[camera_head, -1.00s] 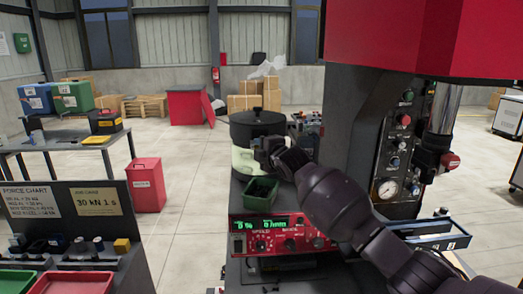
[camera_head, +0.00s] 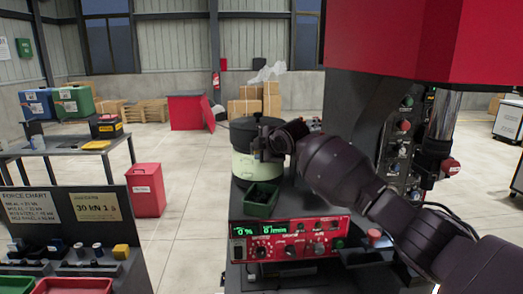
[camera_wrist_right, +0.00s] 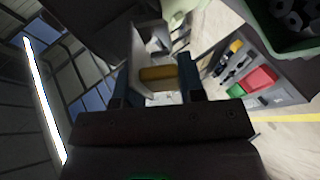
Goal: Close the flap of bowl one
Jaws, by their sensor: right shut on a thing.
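The bowl feeder (camera_head: 245,133) has a dark bowl on a pale green base (camera_head: 242,168) and stands on the bench left of the press column. My right gripper (camera_head: 262,143) is at its front right side and hides part of it. In the right wrist view, my right gripper (camera_wrist_right: 160,84) is shut on a yellow bar (camera_wrist_right: 157,73), with a grey plate (camera_wrist_right: 143,45) just beyond it. I take these for the flap and its grip; the flap's angle cannot be told. The bowl's pale green part (camera_wrist_right: 178,10) shows at the top edge. My left gripper is out of view.
A green bin (camera_head: 262,200) of dark parts stands in front of the feeder, close under my right arm. A red control box (camera_head: 290,238) is nearer. The press (camera_head: 375,115) rises on the right. The floor at left is open around a red bin (camera_head: 147,190).

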